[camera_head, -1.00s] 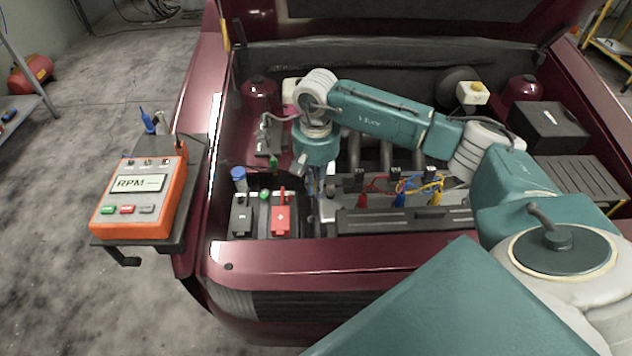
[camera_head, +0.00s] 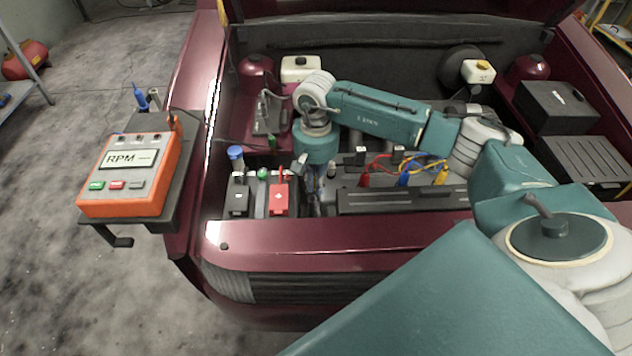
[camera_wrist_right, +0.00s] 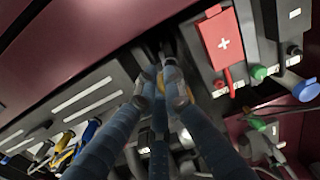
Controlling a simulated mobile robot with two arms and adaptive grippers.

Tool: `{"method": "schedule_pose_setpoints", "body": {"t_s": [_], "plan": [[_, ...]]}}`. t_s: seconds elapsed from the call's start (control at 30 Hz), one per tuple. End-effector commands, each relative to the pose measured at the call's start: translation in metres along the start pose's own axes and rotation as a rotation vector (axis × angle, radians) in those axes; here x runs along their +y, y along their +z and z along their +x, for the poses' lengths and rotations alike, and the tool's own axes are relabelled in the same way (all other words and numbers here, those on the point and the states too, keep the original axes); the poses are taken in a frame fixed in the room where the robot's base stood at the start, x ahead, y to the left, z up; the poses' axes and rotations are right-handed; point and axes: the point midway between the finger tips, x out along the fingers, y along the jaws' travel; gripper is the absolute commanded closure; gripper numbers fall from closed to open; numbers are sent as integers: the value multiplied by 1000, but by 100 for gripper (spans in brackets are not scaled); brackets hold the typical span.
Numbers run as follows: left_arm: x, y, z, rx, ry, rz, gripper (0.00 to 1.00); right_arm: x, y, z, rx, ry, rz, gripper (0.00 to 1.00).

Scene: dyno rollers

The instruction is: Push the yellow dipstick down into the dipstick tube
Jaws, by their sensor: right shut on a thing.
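My right gripper (camera_wrist_right: 165,82) points down into the engine bay, between the battery and the black ribbed cover. It also shows in the head view (camera_head: 316,190), small and mostly below the teal wrist. In the right wrist view its fingers are closed around a small yellow piece, the dipstick (camera_wrist_right: 189,93), of which only slivers show between the fingertips. The dipstick tube cannot be made out; the fingers hide the spot beneath them. How deep the dipstick sits cannot be told. My left gripper is not in view.
The battery's red terminal cover (camera_head: 280,199) and black cover (camera_head: 238,200) are close left of the gripper. The black ribbed cover (camera_head: 400,199) and coloured leads (camera_head: 404,178) are to the right. An orange RPM meter (camera_head: 130,175) stands on a side shelf. The front bumper lies nearer me.

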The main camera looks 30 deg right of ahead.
Motion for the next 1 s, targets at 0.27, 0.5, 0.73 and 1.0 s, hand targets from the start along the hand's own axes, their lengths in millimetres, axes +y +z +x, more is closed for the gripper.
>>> {"method": "schedule_pose_setpoints", "body": {"t_s": [0.27, 0.5, 0.73, 1.0], "plan": [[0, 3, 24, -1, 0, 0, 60, 0, 0, 25, 0, 0, 1, 100], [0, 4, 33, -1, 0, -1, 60, 0, 0, 35, 1, 0, 1, 100], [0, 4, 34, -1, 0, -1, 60, 0, 0, 37, 0, 0, 1, 100], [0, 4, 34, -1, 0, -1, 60, 0, 0, 37, 0, 0, 1, 76]]}}
